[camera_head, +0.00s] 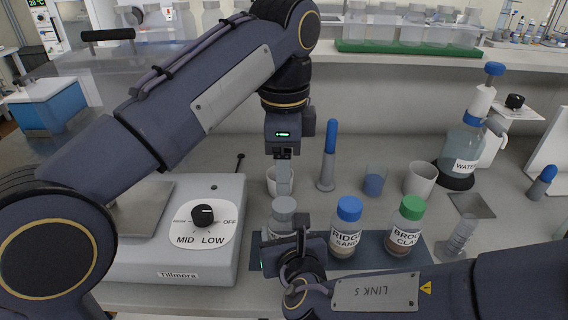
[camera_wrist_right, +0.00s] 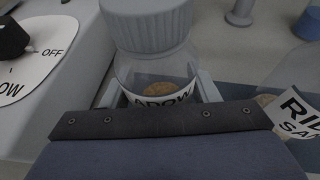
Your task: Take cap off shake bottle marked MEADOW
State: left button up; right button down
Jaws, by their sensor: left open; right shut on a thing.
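The MEADOW bottle stands beside the RIDGE bottle, and its grey cap (camera_head: 284,205) is on. In the right wrist view its ribbed cap (camera_wrist_right: 148,22) sits above a clear body with brown soil and a label (camera_wrist_right: 165,100) reading "ADOW". My right gripper (camera_wrist_right: 157,92) is shut on the bottle's body, one finger on each side; in the head view it (camera_head: 298,240) hides much of the bottle. My left gripper (camera_head: 284,180) is open and points down just above the grey cap. Whether its fingers touch the cap I cannot tell.
The blue-capped RIDGE SAND bottle (camera_head: 346,228) and green-capped BROOK CLAY bottle (camera_head: 406,228) stand on the blue mat (camera_head: 375,243) to the right. The Tillmora shaker (camera_head: 215,258) is close on the left. Behind are a blue-topped tool (camera_head: 328,155), cups and a WATER bottle (camera_head: 462,155).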

aim_at(284, 204)
pick_arm(q)
jog(key=m, duration=0.7)
jog(key=shift+m, duration=0.4)
jog(key=m, duration=0.9)
jog(key=shift+f+m, duration=0.4)
jog(key=shift+f, duration=0.2)
notch_tip(284, 204, down, 7)
jog(key=shift+r, duration=0.1)
jog(key=shift+c, duration=0.2)
jog(key=c, duration=1)
